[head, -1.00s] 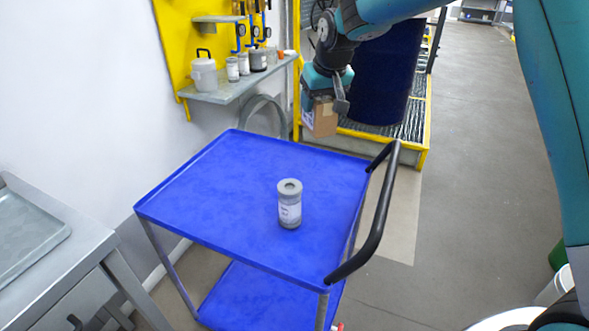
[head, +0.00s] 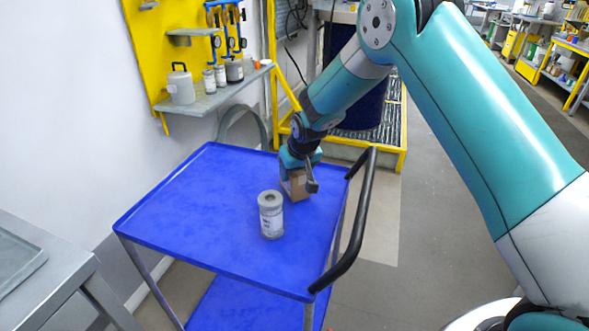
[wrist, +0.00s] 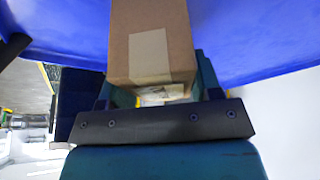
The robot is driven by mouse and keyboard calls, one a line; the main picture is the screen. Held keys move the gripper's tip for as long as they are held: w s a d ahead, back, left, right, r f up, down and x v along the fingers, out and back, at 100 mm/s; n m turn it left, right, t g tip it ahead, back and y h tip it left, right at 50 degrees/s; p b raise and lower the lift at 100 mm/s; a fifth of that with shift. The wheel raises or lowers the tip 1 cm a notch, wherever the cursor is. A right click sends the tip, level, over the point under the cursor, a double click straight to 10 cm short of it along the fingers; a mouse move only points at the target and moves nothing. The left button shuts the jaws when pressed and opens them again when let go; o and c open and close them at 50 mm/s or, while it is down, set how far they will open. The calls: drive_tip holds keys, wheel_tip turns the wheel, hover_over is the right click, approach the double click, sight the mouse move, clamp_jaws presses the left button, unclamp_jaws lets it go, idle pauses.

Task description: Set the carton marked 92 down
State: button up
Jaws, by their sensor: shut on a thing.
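The brown carton (head: 296,188) is in my gripper (head: 300,180), low over the blue cart's top (head: 200,205), behind and right of the grey canister (head: 271,214). I cannot tell whether its base touches the cart. In the wrist view the carton (wrist: 178,40) sits between the fingers of my gripper (wrist: 160,98), with a pale tape strip on the face toward the camera. A label on it is partly hidden and I cannot read a number. My gripper is shut on the carton.
The canister stands upright close to the carton. The cart's black handle (head: 355,235) rises along its right side. The cart's left half is clear. A wall shelf (head: 215,98) with several containers is behind, and a dark blue drum (head: 355,100) stands behind my arm.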

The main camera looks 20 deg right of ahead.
drive_tip(key=shift+f, duration=0.1)
drive_tip(key=o, duration=1)
